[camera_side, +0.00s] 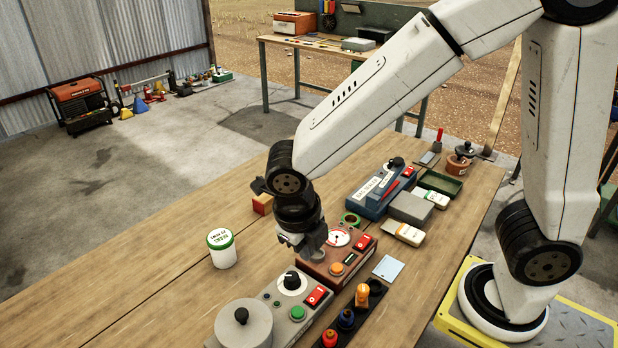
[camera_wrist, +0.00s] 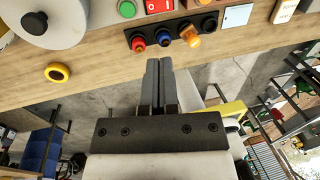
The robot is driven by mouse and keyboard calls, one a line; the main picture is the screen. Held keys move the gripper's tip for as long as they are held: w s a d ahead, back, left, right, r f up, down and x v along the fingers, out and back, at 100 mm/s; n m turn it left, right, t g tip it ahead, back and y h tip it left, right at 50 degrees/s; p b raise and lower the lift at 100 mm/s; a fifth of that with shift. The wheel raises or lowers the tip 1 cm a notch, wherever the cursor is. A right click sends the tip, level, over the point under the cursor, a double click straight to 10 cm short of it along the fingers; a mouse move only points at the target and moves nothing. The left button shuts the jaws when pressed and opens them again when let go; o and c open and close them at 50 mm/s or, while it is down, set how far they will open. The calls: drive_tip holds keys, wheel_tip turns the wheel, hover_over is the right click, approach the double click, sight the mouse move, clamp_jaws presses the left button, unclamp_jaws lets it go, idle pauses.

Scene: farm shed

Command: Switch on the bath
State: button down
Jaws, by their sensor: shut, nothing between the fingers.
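A grey unit (camera_side: 270,318) with a round, knobbed lid (camera_side: 243,325) stands at the front of the bench in the side view. It has a white-and-black dial, a red rocker switch (camera_side: 317,296) and a green button (camera_side: 297,313). The lid (camera_wrist: 45,22), green button (camera_wrist: 127,9) and red switch (camera_wrist: 159,5) also show at the top of the wrist view. No label on it is readable, and the switch position cannot be told. My gripper (camera_side: 303,246) is shut and empty, above the bench near the dial; its fingers (camera_wrist: 160,66) are together in the wrist view.
Behind stands a brown unit (camera_side: 318,262) with a gauge, red switch and orange button. A blue unit (camera_side: 370,195) stands farther back. A rack of coloured plugs (camera_side: 347,315) lies right of the grey unit. A white jar (camera_side: 222,248) stands left; bench around it is clear.

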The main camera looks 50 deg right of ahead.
sight(315, 295)
drive_tip(key=shift+d+r, duration=0.1)
drive_tip(key=shift+d, duration=0.45)
drive_tip(key=shift+d+f, duration=0.45)
drive_tip(key=shift+f, duration=1.85)
drive_tip(key=shift+d+f, duration=0.4)
drive_tip(key=shift+f, duration=1.9)
drive_tip(key=shift+d+f, duration=0.45)
drive_tip(key=shift+f, duration=1.85)
drive_tip(key=shift+d+f, duration=0.15)
drive_tip(key=shift+f, duration=0.1)
drive_tip(key=shift+a, duration=0.85)
